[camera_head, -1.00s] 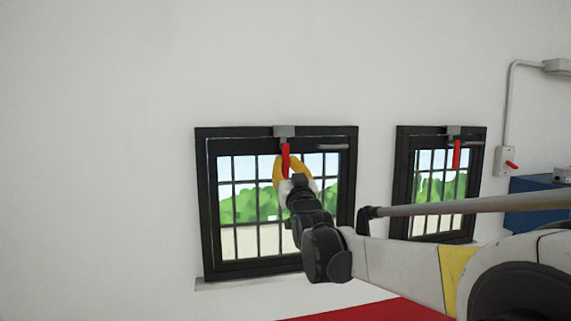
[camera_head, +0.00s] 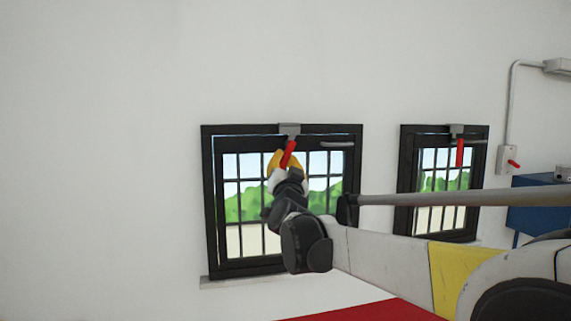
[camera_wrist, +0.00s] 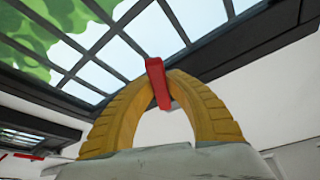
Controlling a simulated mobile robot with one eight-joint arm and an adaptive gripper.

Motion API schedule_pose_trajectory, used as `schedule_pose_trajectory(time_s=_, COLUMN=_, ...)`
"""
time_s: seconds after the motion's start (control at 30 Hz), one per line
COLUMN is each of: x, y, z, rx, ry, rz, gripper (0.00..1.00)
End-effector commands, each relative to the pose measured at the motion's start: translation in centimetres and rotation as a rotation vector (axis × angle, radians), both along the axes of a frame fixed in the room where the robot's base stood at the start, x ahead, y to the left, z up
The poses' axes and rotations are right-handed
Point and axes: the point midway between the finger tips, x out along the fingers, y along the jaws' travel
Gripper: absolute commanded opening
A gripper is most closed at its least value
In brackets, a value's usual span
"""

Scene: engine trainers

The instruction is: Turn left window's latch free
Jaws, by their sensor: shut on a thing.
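The left window (camera_head: 230,265) has a dark frame with bars. Its latch has a grey mount (camera_head: 289,129) at the top middle of the frame and a red handle (camera_head: 289,152). The handle hangs tilted, its lower end toward the left. My gripper (camera_head: 284,164) has yellow fingers closed around the lower part of the red handle. In the wrist view the two yellow fingertips meet on the red handle (camera_wrist: 157,82). The lower tip of the handle is partly hidden by the fingers in the head view.
A second barred window (camera_head: 405,190) with a red latch handle (camera_head: 460,152) hanging straight down is to the right. A wall switch box (camera_head: 507,158) and a blue cabinet (camera_head: 530,198) are at the far right. The wall left of the left window is bare.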

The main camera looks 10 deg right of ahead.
Motion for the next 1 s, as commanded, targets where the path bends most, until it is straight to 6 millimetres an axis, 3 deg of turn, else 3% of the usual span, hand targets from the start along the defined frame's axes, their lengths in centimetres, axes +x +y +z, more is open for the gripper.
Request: schedule_pose_trajectory(time_s=1.0, x=0.0, y=2.1, z=3.3, rx=0.926, ry=0.000, rz=-0.001, gripper=0.00)
